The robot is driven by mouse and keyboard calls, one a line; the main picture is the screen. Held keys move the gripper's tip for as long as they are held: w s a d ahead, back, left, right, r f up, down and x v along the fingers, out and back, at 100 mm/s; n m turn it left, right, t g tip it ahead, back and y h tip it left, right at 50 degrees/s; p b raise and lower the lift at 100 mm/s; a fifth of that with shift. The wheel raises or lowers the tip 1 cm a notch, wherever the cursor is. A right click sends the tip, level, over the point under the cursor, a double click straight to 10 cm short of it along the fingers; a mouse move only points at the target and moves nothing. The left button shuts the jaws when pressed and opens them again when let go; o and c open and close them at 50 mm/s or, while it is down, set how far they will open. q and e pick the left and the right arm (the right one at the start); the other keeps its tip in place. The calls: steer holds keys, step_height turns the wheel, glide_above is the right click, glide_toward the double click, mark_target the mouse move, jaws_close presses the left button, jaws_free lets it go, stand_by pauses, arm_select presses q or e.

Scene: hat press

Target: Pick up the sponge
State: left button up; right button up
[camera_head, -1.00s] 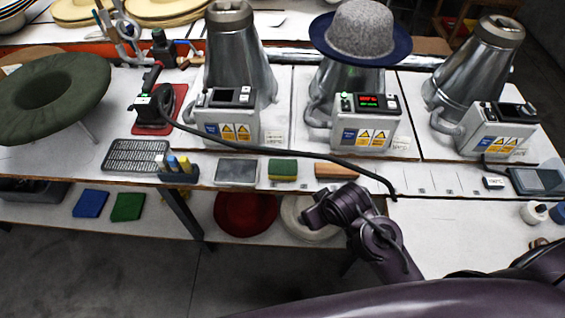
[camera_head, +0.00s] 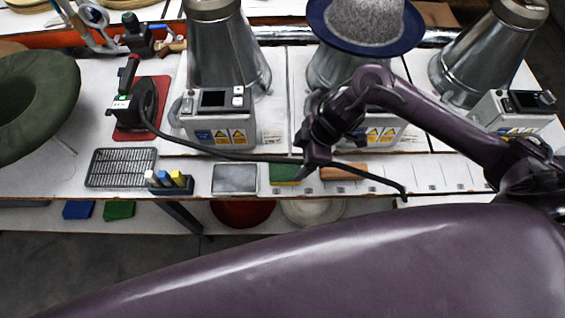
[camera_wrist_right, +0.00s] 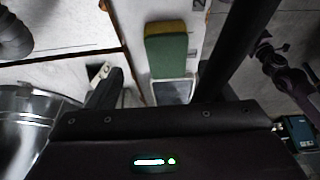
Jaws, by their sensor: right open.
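The sponge (camera_head: 284,174) is green with a yellow layer and lies on the front strip of the white bench, partly hidden by the cable and my right gripper in the head view. My right gripper (camera_head: 312,163) is over the bench just right of the sponge in that view. In the right wrist view, the sponge (camera_wrist_right: 172,57) appears between the dark fingers, which are apart and not touching it. The right gripper is open and empty. My left gripper is not in view.
A black cable (camera_head: 225,154) runs from the iron (camera_head: 137,103) across the bench past the sponge. Metal hat presses (camera_head: 215,50) stand behind.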

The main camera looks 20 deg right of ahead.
mark_target(287, 171)
steer(key=shift+s+a+f, duration=0.2)
steer(key=shift+a+f, duration=0.25)
steer(key=shift+f, duration=0.2)
steer(key=shift+s+a+f, duration=0.15)
steer(key=shift+a+f, duration=0.25)
steer(key=shift+f, duration=0.2)
steer(key=x, duration=0.3)
steer(key=shift+w+a+f+p, duration=0.15)
steer(key=shift+a+f+p, duration=0.1)
steer(key=shift+p, duration=0.15)
steer(key=shift+f, duration=0.15)
steer(key=c, duration=0.6)
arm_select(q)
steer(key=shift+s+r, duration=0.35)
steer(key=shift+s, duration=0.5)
arm_select(e)
steer(key=c, duration=0.4)
